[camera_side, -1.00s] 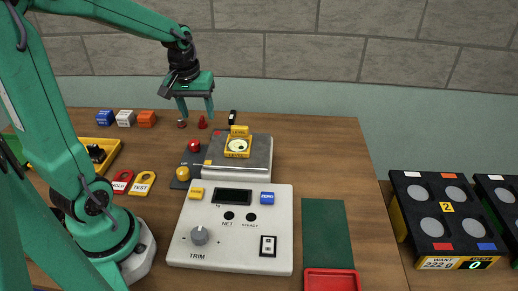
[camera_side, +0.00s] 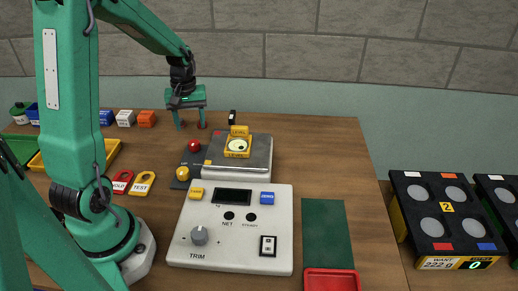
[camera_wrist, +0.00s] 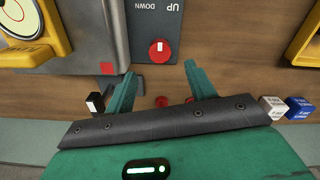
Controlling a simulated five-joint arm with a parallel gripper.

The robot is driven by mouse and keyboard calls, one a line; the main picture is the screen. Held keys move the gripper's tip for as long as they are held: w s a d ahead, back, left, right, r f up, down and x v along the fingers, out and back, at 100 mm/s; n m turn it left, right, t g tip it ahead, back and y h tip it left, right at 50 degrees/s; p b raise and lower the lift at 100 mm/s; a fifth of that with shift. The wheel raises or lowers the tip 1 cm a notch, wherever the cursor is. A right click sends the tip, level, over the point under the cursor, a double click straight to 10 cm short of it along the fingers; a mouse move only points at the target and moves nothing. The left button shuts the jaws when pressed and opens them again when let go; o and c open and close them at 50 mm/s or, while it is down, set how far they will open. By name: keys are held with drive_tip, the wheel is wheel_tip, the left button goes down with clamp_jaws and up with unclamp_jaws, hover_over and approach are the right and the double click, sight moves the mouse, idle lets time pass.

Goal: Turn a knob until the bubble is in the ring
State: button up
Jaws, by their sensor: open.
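The bubble level (camera_side: 238,147) sits in a yellow housing marked LEVEL on the grey scale platform. Its pale disc has a dark ring; the bubble is too small to place against it. A red knob (camera_side: 194,146) and a yellow knob (camera_side: 182,173) stand on dark panels at the platform's left. In the wrist view the red knob (camera_wrist: 160,50) has a white mark, beside the words UP and DOWN. My gripper (camera_side: 190,126) is open and empty, behind the red knob and apart from it. In the wrist view its fingertips (camera_wrist: 160,72) spread to either side, just short of the knob.
The white console (camera_side: 233,272) with a display and a grey TRIM dial (camera_side: 200,235) stands in front. Red and yellow tags (camera_side: 143,183) lie left. A green mat (camera_side: 327,230) and red tray (camera_side: 331,281) lie right.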

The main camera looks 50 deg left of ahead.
sight(194, 142)
drive_tip(key=shift+f, duration=3.6)
drive_tip(key=c, duration=1)
drive_tip(key=shift+o, duration=0.2)
drive_tip(key=shift+m, duration=0.4)
drive_tip(key=m, duration=0.9)
drive_tip(key=shift+r, duration=0.1)
